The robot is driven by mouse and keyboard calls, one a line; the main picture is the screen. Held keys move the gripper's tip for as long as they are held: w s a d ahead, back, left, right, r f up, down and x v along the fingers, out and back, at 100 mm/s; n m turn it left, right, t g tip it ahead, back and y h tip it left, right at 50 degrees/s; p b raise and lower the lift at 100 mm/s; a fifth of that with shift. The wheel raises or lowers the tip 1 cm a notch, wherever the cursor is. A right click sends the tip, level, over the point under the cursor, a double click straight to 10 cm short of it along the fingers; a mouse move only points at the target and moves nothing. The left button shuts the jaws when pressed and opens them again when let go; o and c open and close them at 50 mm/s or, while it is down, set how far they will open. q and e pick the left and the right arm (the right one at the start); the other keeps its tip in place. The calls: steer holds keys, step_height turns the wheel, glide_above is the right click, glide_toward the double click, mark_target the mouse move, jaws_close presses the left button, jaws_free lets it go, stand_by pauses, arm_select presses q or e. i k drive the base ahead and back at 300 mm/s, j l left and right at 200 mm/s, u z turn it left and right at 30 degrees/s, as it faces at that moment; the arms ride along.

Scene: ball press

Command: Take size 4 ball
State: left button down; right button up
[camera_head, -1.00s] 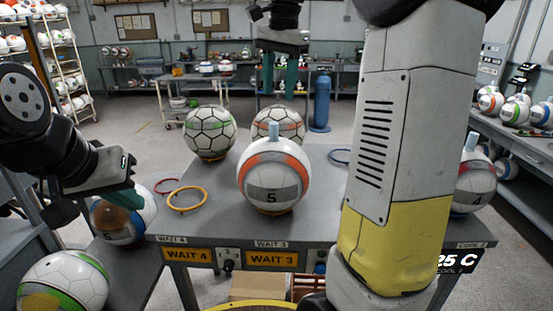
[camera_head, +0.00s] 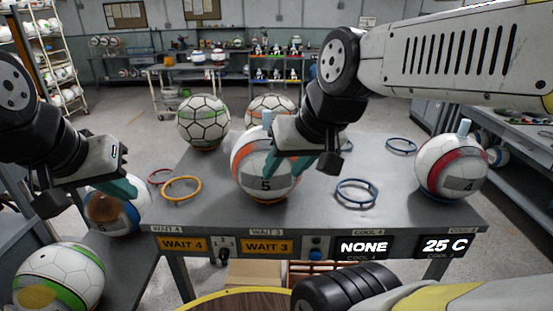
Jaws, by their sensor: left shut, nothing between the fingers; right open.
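The size 4 ball (camera_head: 451,163) is white with a red band and a grey patch reading 4. It sits at the right end of the grey table, with a pale blue peg on top. My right gripper (camera_head: 295,168) is open, its teal fingers in front of a white and orange ball marked 5 (camera_head: 254,180), well left of the size 4 ball. I cannot tell whether it touches the 5 ball. My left gripper (camera_head: 128,188) is shut and empty at the left, above a blue, white and brown ball (camera_head: 125,217) that it partly hides.
Two hexagon-patterned balls (camera_head: 203,122) (camera_head: 270,108) stand at the back of the table. Empty blue rings (camera_head: 357,204) (camera_head: 401,151) lie between the 5 and 4 balls; a yellow ring (camera_head: 164,190) lies left. A green-striped ball (camera_head: 60,274) sits front left. Front displays (camera_head: 362,247) read NONE and 25 C.

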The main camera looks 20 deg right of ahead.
mark_target(448, 166)
steer(key=z, duration=2)
steer(key=i+l+u, duration=0.15)
steer(key=i+l, duration=0.4)
steer(key=i+l+u, duration=0.2)
steer(key=i+l, duration=0.3)
steer(key=l, duration=0.25)
